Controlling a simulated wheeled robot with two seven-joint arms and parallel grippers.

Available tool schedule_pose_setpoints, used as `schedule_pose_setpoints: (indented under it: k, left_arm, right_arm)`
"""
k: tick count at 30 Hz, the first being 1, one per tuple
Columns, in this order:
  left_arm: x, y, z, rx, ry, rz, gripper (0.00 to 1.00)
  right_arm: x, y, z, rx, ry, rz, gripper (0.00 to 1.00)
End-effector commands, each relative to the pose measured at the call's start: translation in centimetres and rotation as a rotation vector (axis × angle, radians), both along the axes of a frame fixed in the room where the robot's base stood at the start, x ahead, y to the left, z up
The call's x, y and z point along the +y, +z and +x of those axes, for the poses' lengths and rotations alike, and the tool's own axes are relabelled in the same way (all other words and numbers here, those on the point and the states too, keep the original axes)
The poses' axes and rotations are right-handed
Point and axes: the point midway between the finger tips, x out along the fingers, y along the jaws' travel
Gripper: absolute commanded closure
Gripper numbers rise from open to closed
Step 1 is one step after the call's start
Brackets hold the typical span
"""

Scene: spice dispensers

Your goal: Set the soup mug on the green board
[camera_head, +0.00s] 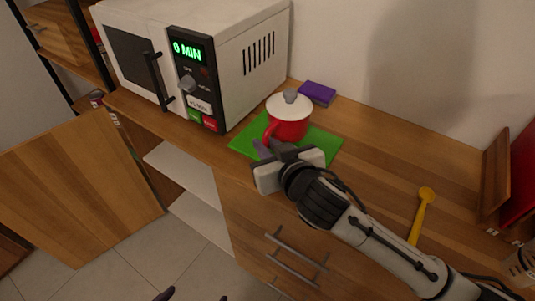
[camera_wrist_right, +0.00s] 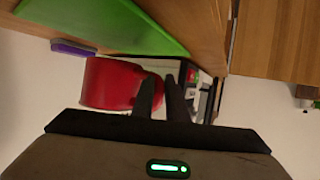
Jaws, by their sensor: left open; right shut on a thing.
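The soup mug (camera_head: 287,127) is red with a white lid and grey knob. In the head view it appears upright over the green board (camera_head: 326,152), within its outline. My right gripper (camera_head: 267,149) is shut on the mug's handle at its near left side. In the right wrist view the fingers (camera_wrist_right: 160,95) close at the handle of the red mug (camera_wrist_right: 105,83), and the green board (camera_wrist_right: 115,22) shows right beside the mug's base. I cannot tell whether the base touches the board. My left gripper (camera_head: 194,297) shows only two dark, spread fingertips at the bottom edge.
A white microwave (camera_head: 262,60) stands left of the board. A purple block (camera_head: 317,93) lies behind it. A yellow spoon (camera_head: 422,207) lies to the right, near a wooden rack (camera_head: 494,180). The counter between board and spoon is clear. A cabinet door (camera_head: 80,190) hangs open at left.

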Motion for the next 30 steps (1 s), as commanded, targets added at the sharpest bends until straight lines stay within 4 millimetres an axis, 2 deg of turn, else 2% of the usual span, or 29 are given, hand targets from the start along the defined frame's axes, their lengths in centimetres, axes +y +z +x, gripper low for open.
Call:
schedule_pose_setpoints:
  k: [4, 10, 21, 22, 25, 30]
  left_arm:
    - [0.0, -0.1, 0.0, 0.000, 0.000, 0.000, 0.00]
    - [0.0, -0.5, 0.0, 0.000, 0.001, -0.001, 0.00]
    - [0.0, -0.6, 0.0, 0.001, 0.000, -0.001, 0.00]
    - [-0.1, -0.6, 0.0, 0.001, 0.000, -0.001, 0.00]
    - [-0.1, -0.6, 0.0, 0.001, 0.000, -0.001, 0.00]
    - [-0.1, -0.6, 0.0, 0.001, -0.001, -0.001, 0.00]
  right_arm:
    - [0.0, -0.9, 0.1, -0.007, 0.001, -0.002, 1.00]
    - [0.0, -3.4, 0.1, -0.007, 0.001, -0.003, 1.00]
    - [0.0, -3.8, 0.1, -0.008, 0.001, 0.000, 1.00]
    - [0.0, -4.1, 0.0, 0.000, 0.000, 0.000, 0.84]
    - [0.0, -4.1, 0.0, 0.000, 0.000, -0.001, 0.68]
    - [0.0, -4.0, 0.0, 0.000, 0.000, -0.001, 0.68]
